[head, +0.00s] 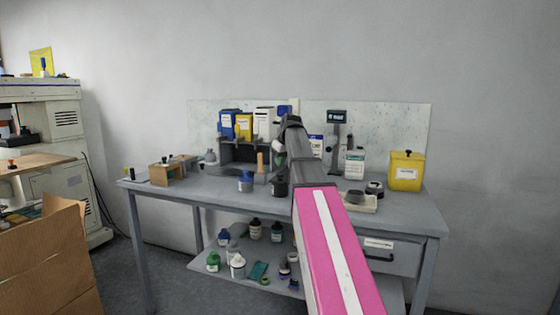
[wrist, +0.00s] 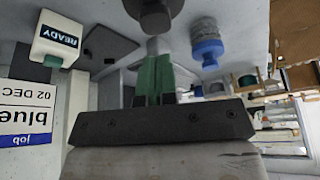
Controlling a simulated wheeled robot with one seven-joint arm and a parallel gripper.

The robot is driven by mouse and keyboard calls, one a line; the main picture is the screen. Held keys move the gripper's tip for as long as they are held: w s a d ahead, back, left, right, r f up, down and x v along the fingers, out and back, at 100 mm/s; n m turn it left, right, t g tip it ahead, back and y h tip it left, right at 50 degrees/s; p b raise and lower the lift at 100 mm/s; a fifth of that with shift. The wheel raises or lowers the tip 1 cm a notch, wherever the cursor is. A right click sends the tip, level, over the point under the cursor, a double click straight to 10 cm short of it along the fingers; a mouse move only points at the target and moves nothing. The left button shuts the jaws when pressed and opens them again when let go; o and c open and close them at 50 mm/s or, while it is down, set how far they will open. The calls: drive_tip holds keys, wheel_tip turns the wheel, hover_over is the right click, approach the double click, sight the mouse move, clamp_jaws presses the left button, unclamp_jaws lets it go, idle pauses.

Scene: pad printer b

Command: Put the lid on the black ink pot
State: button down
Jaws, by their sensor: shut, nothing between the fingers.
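A dark pot (head: 279,188) stands on the bench just left of my arm in the head view, partly hidden by it; it looks like the black ink pot. Dark round pieces (head: 375,188) lie at the right of the bench; I cannot tell which is the lid. In the wrist view, my gripper (wrist: 154,62) has green fingers close together with nothing between them. A dark round object (wrist: 154,12) shows just beyond the fingertips, apart or touching I cannot tell. In the head view my arm mostly hides the gripper.
A blue pot (head: 245,183) stands left of the dark pot; a blue-and-grey pot (wrist: 206,45) shows in the wrist view. A yellow container (head: 406,171) is at the bench's right end. A READY sign (wrist: 58,40) is near my gripper. The bench's front left (head: 205,188) is clear.

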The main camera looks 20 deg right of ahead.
sight(280, 174)
drive_tip(key=shift+f, duration=1.6)
drive_tip(key=shift+r, duration=0.1)
drive_tip(key=shift+r, duration=3.45)
